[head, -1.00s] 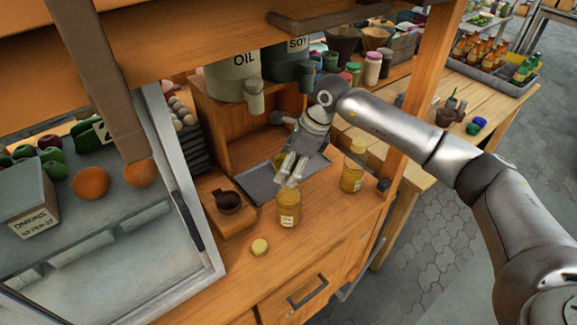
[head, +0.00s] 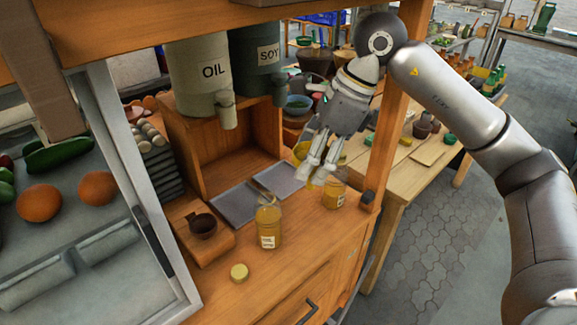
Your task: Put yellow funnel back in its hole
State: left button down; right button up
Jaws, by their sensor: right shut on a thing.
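Another labelled yellow jar (head: 268,228) stands nearer the counter's middle. I cannot make out the funnel's hole. My left gripper is not in view.
A yellow lid (head: 239,272) lies on the counter. Grey trays (head: 237,207) lie behind the jars. A brown clay cup (head: 202,225) sits on a wooden block at left. A wooden post (head: 388,135) stands close right of the gripper.

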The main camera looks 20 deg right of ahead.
jog(key=shift+s+d+r, duration=0.35)
jog(key=shift+s+d, duration=0.05)
jog(key=shift+s, duration=0.3)
jog(key=shift+s+r, duration=0.1)
jog(key=shift+r, duration=0.15)
jog(key=shift+r+p, duration=1.8)
jog(key=shift+r, duration=0.6)
jog(key=shift+f, duration=0.15)
